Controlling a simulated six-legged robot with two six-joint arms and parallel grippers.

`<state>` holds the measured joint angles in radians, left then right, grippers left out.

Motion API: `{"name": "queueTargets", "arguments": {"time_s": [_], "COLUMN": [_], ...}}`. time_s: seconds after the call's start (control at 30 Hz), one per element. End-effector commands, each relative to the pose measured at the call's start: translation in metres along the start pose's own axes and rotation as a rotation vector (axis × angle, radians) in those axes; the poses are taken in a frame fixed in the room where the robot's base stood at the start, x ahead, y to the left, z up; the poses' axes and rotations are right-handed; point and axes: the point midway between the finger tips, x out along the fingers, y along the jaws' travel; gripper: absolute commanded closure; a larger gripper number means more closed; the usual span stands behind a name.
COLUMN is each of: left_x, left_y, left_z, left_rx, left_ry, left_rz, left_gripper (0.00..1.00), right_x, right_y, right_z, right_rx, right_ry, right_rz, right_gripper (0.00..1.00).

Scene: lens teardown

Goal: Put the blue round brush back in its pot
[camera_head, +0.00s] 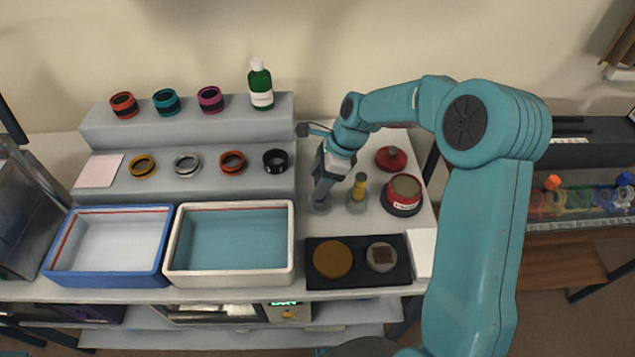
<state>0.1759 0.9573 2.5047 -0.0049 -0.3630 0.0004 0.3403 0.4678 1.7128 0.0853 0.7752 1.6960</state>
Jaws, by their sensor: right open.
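My right gripper (322,190) is open and points down, with its fingertips just over a small grey pot (319,206) on the table. A slim blue-grey shape stands between the gripper and this pot. I cannot tell whether it is the blue round brush or only a gripper finger. To the right stands a second small pot (357,205) with a yellow-handled brush (359,185) upright in it. No blue brush shows clearly elsewhere on the table. My left gripper is out of view.
A red-and-black tin (403,194) and a red round object (391,158) stand right of the pots. A black tray (358,278) with two round pieces lies in front. Blue (60,277) and white (180,280) trays are left; stepped shelves (190,128) hold rings and a green bottle (260,85).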

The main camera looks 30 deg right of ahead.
Motion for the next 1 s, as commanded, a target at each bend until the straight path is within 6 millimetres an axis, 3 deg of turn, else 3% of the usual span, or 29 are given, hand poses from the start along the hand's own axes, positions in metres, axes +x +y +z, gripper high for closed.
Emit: {"name": "queueTargets", "arguments": {"time_s": [0.2,0.4,0.6,1.0], "left_x": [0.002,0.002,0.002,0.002], "left_y": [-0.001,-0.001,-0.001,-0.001], "left_z": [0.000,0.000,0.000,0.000], "left_rx": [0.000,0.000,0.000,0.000], "left_ry": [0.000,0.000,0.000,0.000], "left_rz": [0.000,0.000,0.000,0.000], "left_gripper": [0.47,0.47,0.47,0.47], "right_x": [-0.053,-0.089,-0.103,-0.103], "right_y": [-0.001,-0.001,0.000,0.000], "right_z": [0.000,0.000,0.000,0.000], "right_rx": [0.001,0.000,0.000,0.000], "right_ry": [-0.001,0.000,0.000,0.000], "right_rz": [-0.007,-0.003,-0.001,0.000], "right_gripper": [0.42,0.42,0.42,0.42]}}
